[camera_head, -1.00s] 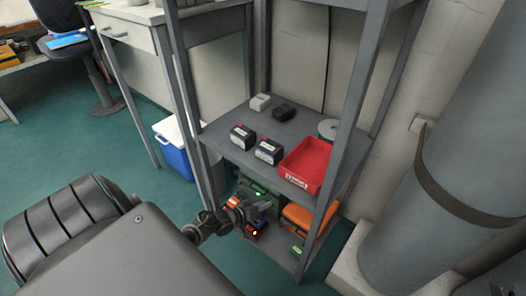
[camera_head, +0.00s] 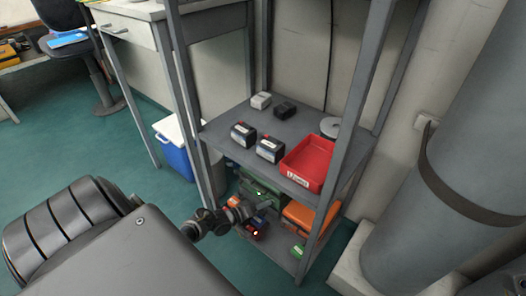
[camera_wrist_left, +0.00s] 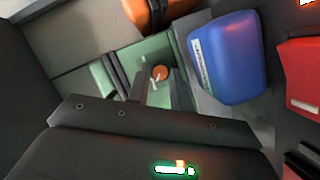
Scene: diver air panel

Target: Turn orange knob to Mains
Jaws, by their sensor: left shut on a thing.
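The orange knob (camera_wrist_left: 160,73) is small and round and sits on a green panel (camera_wrist_left: 158,50) in the left wrist view. A pale pointer mark shows at its left side; the label text cannot be read. My left gripper (camera_head: 266,205) reaches into the lower shelf of the rack, in front of the green case (camera_head: 262,193). In the left wrist view its fingers (camera_wrist_left: 152,88) are at the knob, and the jaws are shut on it. In the head view the knob is hidden. My right gripper is not in view.
A blue case (camera_wrist_left: 222,57) and a red case (camera_wrist_left: 302,75) are close by in the left wrist view. An orange case (camera_head: 298,217) shares the lower shelf. The upper shelf holds a red tray (camera_head: 308,165) and dark boxes (camera_head: 270,150). A rack post (camera_head: 343,110) stands to the right.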

